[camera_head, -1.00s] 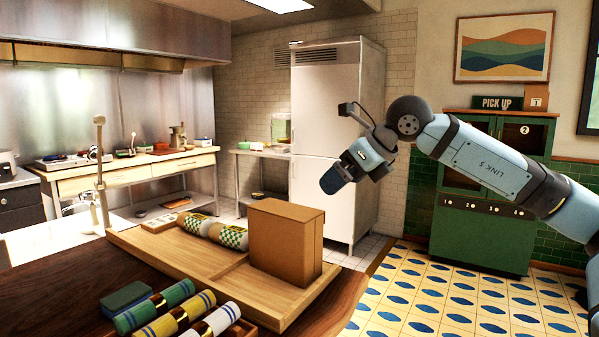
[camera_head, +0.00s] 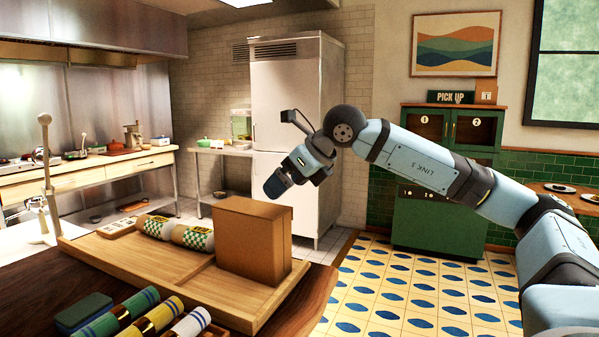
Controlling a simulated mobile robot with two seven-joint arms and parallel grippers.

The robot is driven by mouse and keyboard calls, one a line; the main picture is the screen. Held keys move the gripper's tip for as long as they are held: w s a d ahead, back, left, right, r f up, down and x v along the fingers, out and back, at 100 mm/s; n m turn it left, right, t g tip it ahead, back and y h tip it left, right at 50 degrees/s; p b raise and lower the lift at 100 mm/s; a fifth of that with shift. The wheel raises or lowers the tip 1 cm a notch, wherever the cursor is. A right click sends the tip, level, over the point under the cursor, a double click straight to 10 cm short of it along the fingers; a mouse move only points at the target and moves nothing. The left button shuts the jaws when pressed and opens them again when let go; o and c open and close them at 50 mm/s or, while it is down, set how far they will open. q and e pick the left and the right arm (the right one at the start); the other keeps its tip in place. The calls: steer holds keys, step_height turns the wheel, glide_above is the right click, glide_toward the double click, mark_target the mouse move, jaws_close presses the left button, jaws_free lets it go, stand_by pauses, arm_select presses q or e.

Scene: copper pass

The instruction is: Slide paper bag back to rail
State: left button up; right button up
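The brown paper bag (camera_head: 262,243) stands upright near the right end of a wooden tray (camera_head: 146,262) on the dark counter. A low wooden strip (camera_head: 196,271) on the tray runs up to the bag's left side. My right gripper (camera_head: 277,184) hangs in the air above the bag in the picture, its dark blue fingers pointing down and left. A gap shows between it and the bag, and it holds nothing visible. I cannot tell whether its fingers are open or shut. My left gripper is out of view.
Two checkered wrapped rolls (camera_head: 192,236) lie behind the bag's left side on the tray. Striped rolls (camera_head: 150,318) and a green block (camera_head: 84,312) lie at the front. A tap (camera_head: 46,180) stands left. Tiled floor (camera_head: 400,295) is open to the right.

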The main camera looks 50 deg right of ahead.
mark_target(261, 208)
steer(key=x, duration=0.9)
steer(key=shift+w+a+f, duration=0.1)
steer(key=shift+w+f, duration=0.1)
steer(key=c, duration=0.7)
